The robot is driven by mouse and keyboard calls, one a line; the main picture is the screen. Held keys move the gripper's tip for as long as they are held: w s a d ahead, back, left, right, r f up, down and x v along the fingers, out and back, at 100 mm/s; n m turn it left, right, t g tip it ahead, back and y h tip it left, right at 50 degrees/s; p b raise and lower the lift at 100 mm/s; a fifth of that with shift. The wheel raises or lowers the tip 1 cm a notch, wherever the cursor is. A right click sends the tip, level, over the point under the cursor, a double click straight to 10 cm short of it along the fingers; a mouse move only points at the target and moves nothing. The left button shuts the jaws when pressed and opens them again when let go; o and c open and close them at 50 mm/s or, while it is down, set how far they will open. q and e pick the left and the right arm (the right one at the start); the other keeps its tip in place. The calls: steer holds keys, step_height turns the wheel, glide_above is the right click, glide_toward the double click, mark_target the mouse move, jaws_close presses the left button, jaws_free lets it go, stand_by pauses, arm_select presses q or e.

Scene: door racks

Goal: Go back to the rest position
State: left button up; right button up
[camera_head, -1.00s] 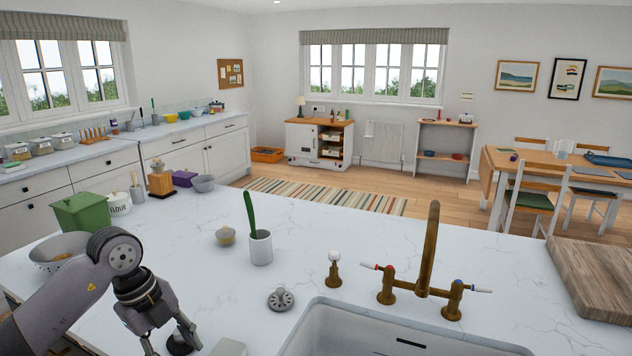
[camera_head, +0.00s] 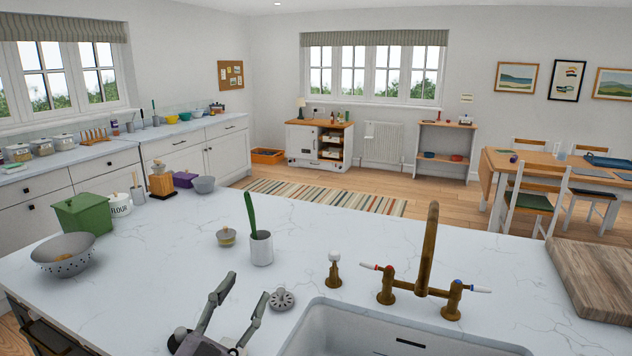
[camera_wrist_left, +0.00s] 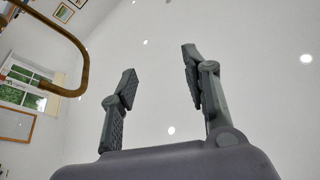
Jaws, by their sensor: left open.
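My left gripper (camera_head: 241,293) is at the bottom of the head view, low at the front of the white marbled counter (camera_head: 165,270). Its two fingers are spread apart and point up and away, with nothing between them. In the left wrist view the open fingers (camera_wrist_left: 157,82) show against the pale ceiling, and the gripper is empty. My right gripper is not in view.
The sink (camera_head: 350,330) and brass tap (camera_head: 428,250) are right of my gripper. A grey strainer (camera_head: 281,299), a white cup (camera_head: 261,250) with a green utensil and a small jar (camera_head: 226,237) are close ahead. A colander (camera_head: 64,254) stands left.

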arm_select(q)
steer(key=s+a+f+n+g+y, duration=0.3)
steer(key=f, duration=0.4)
steer(key=s+a+f+n+g+y, duration=0.2)
steer(key=s+a+f+n+y, duration=0.15)
steer(key=f, duration=0.35)
steer(key=s+a+f+n+g+y, duration=0.2)
steer(key=a+f+g+y, duration=0.15)
steer(key=f, duration=0.35)
steer(key=s+d+f+g+h, duration=0.1)
steer(key=s+f+g, duration=0.35)
steer(key=s, duration=0.45)
steer(key=s+d+f+g, duration=0.1)
steer(key=s+f+g, duration=0.4)
steer(key=s, duration=0.4)
steer(key=s+f+m, duration=0.1)
steer(key=s+f, duration=0.2)
steer(key=f, duration=2.6)
steer(key=s+a+f+g, duration=0.1)
steer(key=s+a+f, duration=0.2)
steer(key=s+f, duration=1.1)
steer(key=shift+s+a+g, duration=0.15)
steer(key=shift+s+g, duration=0.15)
steer(key=shift+s, duration=0.75)
